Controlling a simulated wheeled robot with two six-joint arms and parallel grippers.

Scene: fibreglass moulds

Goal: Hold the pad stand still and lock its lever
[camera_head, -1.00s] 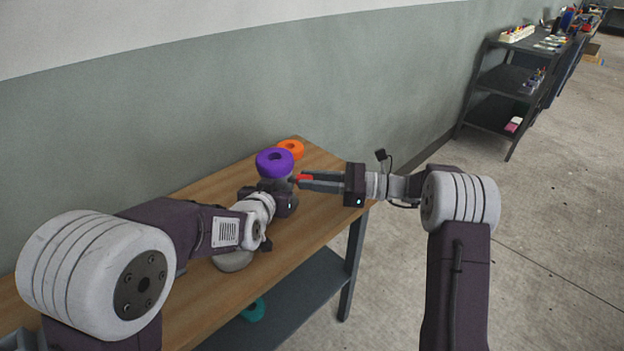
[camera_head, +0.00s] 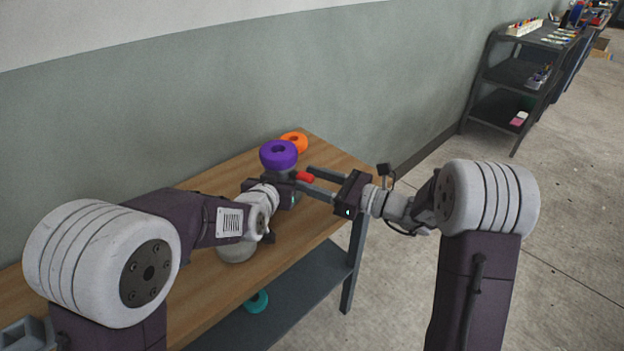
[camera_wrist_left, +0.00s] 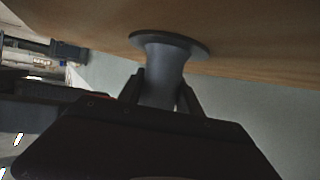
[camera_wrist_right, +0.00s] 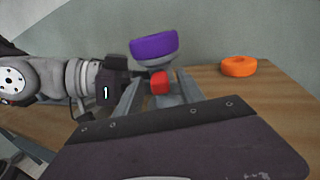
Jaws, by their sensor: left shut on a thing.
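The pad stand is a grey post (camera_wrist_left: 163,68) with a flared round foot; a purple ring-shaped pad (camera_head: 278,154) sits on its top, also seen in the right wrist view (camera_wrist_right: 154,46). My left gripper (camera_wrist_left: 162,88) is shut on the post, a finger on each side. The red lever (camera_head: 305,177) sticks out from the stand just below the pad. My right gripper (camera_wrist_right: 159,80) is open, with the lever (camera_wrist_right: 159,84) showing between its two fingers. I cannot tell whether either finger touches the lever. The left gripper hides part of the stand in the head view.
An orange ring (camera_head: 294,141) lies on the wooden table (camera_head: 205,290) behind the stand. A teal ring (camera_head: 257,301) is on the lower shelf. A dark shelf unit (camera_head: 512,75) stands far right.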

